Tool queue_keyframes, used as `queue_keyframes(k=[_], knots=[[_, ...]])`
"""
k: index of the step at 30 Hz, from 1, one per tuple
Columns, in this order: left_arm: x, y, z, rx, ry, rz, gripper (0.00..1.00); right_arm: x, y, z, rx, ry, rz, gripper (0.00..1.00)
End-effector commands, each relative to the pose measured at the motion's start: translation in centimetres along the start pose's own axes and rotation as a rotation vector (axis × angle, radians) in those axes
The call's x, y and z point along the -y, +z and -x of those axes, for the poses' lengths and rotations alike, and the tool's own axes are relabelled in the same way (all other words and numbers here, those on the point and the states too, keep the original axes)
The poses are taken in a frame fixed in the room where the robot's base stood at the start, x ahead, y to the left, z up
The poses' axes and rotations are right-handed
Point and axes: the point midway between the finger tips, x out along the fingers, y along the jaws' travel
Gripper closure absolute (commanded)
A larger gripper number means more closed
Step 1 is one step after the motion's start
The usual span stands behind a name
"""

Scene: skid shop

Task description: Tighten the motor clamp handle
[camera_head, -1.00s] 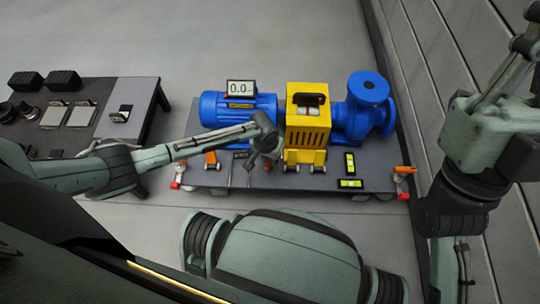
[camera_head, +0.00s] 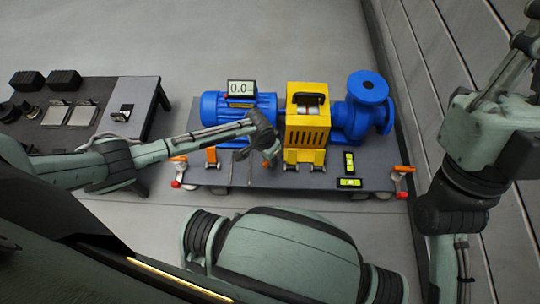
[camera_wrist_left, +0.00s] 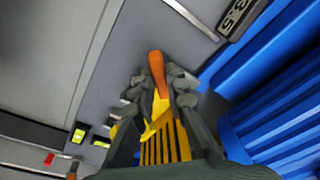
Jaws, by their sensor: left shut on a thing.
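My left gripper (camera_head: 270,157) is low at the motor's front right, beside the yellow guard (camera_head: 306,137). In the left wrist view its fingers (camera_wrist_left: 158,88) are shut around an orange clamp handle (camera_wrist_left: 157,72), whose tip sticks out past them. The lower part of the handle is hidden by the fingers. Another orange clamp handle (camera_head: 211,154) stands at the motor's front left. My right gripper is not in view.
The blue pump (camera_head: 368,110) is right of the guard. Two green-yellow levels (camera_head: 349,183) lie on the skid (camera_head: 325,183). Orange-handled parts sit at the skid's ends. A bench (camera_head: 136,125) with black parts stands left. A panelled wall (camera_head: 425,60) bounds the right.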

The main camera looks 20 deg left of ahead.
Motion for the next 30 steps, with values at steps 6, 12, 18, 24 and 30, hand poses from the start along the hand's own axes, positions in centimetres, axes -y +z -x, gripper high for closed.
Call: queue_keyframes(k=[6,12,18,24,30], knots=[[-0.86,-0.33,0.04,-0.008,0.043,-0.197,1.00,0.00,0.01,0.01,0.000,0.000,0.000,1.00],[-0.98,-0.34,0.07,-0.009,0.051,-0.244,1.00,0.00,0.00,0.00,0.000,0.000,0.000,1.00],[-0.99,-0.34,0.04,-0.010,0.057,-0.278,1.00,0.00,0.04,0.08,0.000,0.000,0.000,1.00],[-1.08,-0.29,-0.03,-0.011,0.084,-0.469,1.00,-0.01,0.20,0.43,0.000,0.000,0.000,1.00],[-1.17,-0.24,0.05,-0.010,0.090,-0.493,1.00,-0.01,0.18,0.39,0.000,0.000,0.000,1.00]])
